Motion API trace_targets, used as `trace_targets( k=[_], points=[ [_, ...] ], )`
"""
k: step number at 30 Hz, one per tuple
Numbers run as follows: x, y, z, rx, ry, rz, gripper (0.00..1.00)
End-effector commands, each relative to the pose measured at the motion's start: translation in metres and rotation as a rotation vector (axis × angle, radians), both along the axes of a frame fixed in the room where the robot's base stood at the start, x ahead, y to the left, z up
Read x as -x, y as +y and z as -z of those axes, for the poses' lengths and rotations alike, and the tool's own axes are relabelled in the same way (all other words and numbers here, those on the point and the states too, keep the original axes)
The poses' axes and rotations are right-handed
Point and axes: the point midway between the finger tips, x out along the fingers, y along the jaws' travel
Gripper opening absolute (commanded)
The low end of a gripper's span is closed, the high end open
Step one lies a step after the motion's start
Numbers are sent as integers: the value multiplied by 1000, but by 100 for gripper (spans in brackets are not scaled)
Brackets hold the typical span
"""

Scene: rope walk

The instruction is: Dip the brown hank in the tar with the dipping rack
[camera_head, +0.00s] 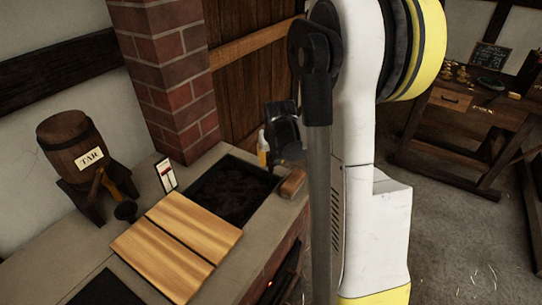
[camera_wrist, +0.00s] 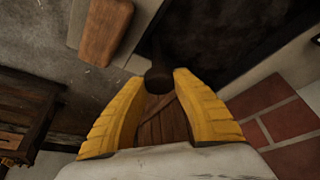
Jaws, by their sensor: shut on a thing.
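My gripper (camera_wrist: 159,76) shows in the wrist view with two yellow fingers, their tips closed on a dark round knob (camera_wrist: 158,79). The knob may be the grip of the dipping rack; the rest of it is not clear. In the head view my gripper (camera_head: 264,150) is partly hidden by my arm, above the back right of the dark tar vat (camera_head: 232,190). The vat is sunk in the counter, its inside nearly black. I cannot make out the brown hank or a rack in the vat.
A wooden barrel (camera_head: 75,147) labelled TAR stands on the counter at left. Pale boards (camera_head: 178,243) lie in front of the vat. A brown block (camera_head: 292,183) sits at its right edge. A brick pillar (camera_head: 172,75) rises behind. A wooden bench (camera_head: 465,115) stands far right.

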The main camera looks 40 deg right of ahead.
Motion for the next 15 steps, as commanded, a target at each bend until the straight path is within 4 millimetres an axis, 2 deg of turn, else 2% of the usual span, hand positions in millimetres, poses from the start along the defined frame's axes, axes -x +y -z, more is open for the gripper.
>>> trace_targets(
  k=[1, 3, 12, 13, 15],
  points=[
    [-1, 0, 18, 1, -2, 0, 0],
    [-1, 0, 25, 1, -2, 0, 0],
    [0, 0, 25, 0, 1, 0, 0],
    [1, 0, 25, -1, 2, 0, 39],
    [0, 0, 25, 0, 1, 0, 57]
  ],
)
